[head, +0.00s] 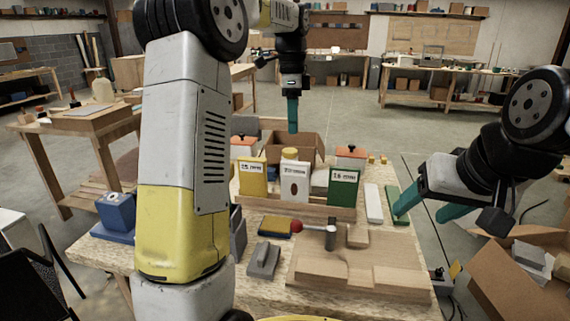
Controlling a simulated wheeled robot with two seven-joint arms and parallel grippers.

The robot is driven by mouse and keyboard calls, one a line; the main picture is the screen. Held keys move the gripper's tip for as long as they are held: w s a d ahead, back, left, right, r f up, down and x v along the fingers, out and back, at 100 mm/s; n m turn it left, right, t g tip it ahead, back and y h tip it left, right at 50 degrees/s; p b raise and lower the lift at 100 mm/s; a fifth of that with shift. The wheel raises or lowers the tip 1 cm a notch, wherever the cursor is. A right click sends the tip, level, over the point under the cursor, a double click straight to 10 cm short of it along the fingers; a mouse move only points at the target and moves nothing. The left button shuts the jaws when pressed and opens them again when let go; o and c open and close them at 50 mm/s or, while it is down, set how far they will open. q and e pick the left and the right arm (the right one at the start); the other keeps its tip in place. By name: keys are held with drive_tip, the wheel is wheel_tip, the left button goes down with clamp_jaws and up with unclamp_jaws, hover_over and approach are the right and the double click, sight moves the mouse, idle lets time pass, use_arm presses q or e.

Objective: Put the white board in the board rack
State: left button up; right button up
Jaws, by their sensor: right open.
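A narrow white board (373,203) lies on the workbench top, left of a similar green board (394,202). A wooden rack (312,212), which looks like the board rack, stands left of the white board with yellow, white and green labelled panels upright along it. My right gripper (424,206) is open at the bench's right side; one teal finger is close to the green board, and I cannot tell if it touches. My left gripper (292,113) is raised above the back of the bench, fingers pointing down, seen edge-on. No object shows in it.
A wooden fixture with a red-knobbed lever (375,265) fills the bench front. A grey block tool (263,260) and a blue block (116,212) are to its left. An open cardboard box (305,145) is behind the rack; another (520,280) is at right. My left arm hides part of the bench.

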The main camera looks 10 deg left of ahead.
use_arm(q)
drive_tip(key=s+a+r+n+t+h, duration=0.1)
drive_tip(key=s+r+n+t, duration=0.15)
drive_tip(key=s+n, duration=1)
drive_tip(key=s+f+n+t, duration=0.1)
drive_tip(key=s+f, duration=0.2)
drive_tip(key=s, duration=0.5)
drive_tip(key=s+f+n+t+h, duration=0.1)
drive_tip(key=s+f+n+t, duration=0.1)
drive_tip(key=s, duration=0.6)
drive_tip(key=shift+s+f, duration=0.25)
drive_tip(key=shift+f, duration=0.65)
drive_tip(key=shift+d, duration=0.1)
